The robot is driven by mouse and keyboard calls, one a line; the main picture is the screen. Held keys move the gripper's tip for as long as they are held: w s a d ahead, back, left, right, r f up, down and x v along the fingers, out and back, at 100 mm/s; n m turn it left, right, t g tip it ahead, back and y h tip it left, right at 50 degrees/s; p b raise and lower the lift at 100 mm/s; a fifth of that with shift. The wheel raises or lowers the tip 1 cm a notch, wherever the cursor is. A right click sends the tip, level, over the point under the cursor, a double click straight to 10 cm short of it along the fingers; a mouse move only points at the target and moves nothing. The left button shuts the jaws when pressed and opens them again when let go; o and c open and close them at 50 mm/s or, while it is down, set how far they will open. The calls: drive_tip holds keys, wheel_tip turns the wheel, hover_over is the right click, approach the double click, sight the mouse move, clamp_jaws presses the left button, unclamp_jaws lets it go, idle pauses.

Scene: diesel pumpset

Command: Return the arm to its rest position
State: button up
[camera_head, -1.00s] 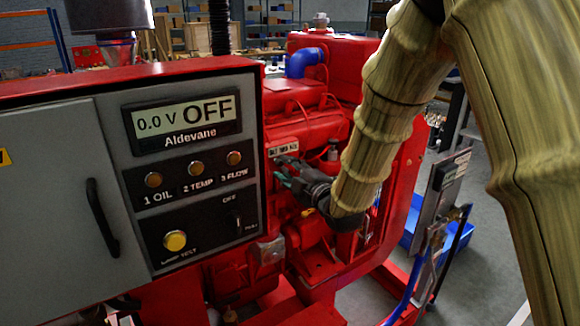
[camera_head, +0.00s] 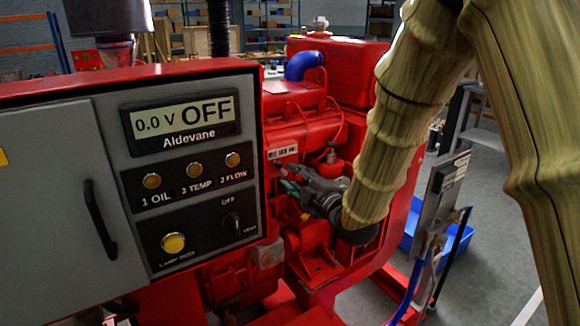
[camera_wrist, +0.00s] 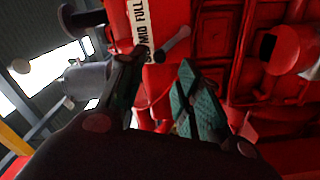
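My arm in its tan ribbed sleeve (camera_head: 398,125) reaches down from the upper right in the head view. My dark gripper (camera_head: 284,178) is at the red engine (camera_head: 310,127), just right of the grey control panel (camera_head: 190,215) and below a white label (camera_head: 283,152). In the wrist view my gripper (camera_wrist: 162,65) has its two fingers apart, with teal pads on the right finger. A grey round-ended lever (camera_wrist: 174,43) shows beyond the gap, beside the white "MID FULL" label (camera_wrist: 143,25). I see nothing held; whether a finger touches the lever I cannot tell.
The control panel reads OFF and stands close on the left. A blue hose (camera_head: 303,64) and a red tank (camera_head: 345,72) are behind the gripper. A grey stand (camera_head: 440,205) and a blue bin (camera_head: 410,232) are at the right. Open floor lies further right.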

drive_tip(key=s+d+f+m+g+h+p, duration=0.15)
drive_tip(key=s+d+f+m, duration=0.3)
drive_tip(key=f, duration=0.65)
drive_tip(key=s+d+f+m+g+h, duration=0.35)
drive_tip(key=s+d+f, duration=0.25)
drive_tip(key=f, duration=0.6)
drive_tip(key=s+d+f+m+g+h+p, duration=0.15)
drive_tip(key=s+d+f+m, duration=0.3)
drive_tip(key=f, duration=0.65)
drive_tip(key=s+d+f+m+g+h, duration=0.1)
drive_tip(key=s+d+f+m+g, duration=0.1)
drive_tip(key=s, duration=0.8)
drive_tip(key=s+d+f+m+g+h, duration=0.1)
drive_tip(key=s+d+f+m+g, duration=0.2)
drive_tip(key=s, duration=0.8)
drive_tip(key=s+d+f+m+g+h+p, duration=0.1)
drive_tip(key=s+d+f+m+g+h, duration=0.1)
drive_tip(key=s+d+f, duration=0.3)
drive_tip(key=s+f+m+g, duration=0.1)
drive_tip(key=s+f, duration=0.2)
drive_tip(key=s, duration=0.3)
drive_tip(key=shift+d+f, duration=0.25)
drive_tip(key=shift+f, duration=0.15)
drive_tip(key=shift+a+m, duration=0.1)
drive_tip(key=shift+m, duration=0.15)
